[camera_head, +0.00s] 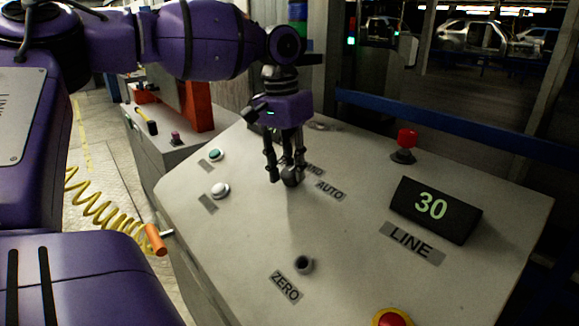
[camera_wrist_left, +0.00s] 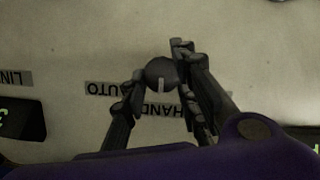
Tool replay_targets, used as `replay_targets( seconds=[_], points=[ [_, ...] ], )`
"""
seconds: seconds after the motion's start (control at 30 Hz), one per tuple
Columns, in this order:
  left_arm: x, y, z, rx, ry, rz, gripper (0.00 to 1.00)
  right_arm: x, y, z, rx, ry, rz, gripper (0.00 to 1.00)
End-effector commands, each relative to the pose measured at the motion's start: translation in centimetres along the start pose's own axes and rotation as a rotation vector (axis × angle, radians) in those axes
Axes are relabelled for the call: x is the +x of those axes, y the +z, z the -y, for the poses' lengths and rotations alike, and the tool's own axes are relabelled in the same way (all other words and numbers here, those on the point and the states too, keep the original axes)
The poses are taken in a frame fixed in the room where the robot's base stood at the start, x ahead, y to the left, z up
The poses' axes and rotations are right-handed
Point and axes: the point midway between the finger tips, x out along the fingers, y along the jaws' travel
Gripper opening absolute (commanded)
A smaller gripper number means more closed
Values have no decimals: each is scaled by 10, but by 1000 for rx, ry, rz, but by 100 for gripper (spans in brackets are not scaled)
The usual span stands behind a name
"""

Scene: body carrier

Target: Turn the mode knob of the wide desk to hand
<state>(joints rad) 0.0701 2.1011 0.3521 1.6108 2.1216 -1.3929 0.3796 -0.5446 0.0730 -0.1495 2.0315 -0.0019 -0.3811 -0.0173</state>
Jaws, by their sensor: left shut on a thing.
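The mode knob is a dark round knob (camera_head: 292,178) on the sloped top of the wide desk (camera_head: 235,270). It also shows in the left wrist view (camera_wrist_left: 161,70), where its short light mark points down toward the HAND label (camera_wrist_left: 160,110). The AUTO label (camera_head: 330,190) lies beside it; the HAND label is partly hidden behind my fingers in the head view. My left gripper (camera_head: 286,172) reaches down from above and is shut on the knob, one finger on each side. My right gripper is not in view.
A dark display (camera_head: 436,209) reading 30 stands to the right above a LINE label. A red button (camera_head: 406,140), a ZERO knob (camera_head: 303,263), a green button (camera_head: 216,155), a white button (camera_head: 220,189) and a red-yellow button (camera_head: 392,317) surround the knob area.

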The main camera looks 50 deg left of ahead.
Motion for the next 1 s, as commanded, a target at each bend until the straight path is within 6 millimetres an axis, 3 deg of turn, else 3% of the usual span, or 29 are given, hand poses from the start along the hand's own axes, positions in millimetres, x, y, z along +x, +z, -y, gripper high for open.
replay_targets(
  seconds=[0.3, 0.33, 0.4, 0.87, 1.0],
  points=[
    [3, 3, -4, 3, 11, 10, 1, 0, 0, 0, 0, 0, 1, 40],
    [3, 3, -4, 3, 11, 10, 30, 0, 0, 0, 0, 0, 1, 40],
    [3, 3, -4, 3, 10, 10, 39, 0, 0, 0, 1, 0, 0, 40],
    [0, 1, -2, 1, 6, 3, 40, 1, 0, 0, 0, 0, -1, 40],
    [-9, 0, -2, 1, 6, 1, 40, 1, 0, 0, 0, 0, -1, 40]
  ],
)
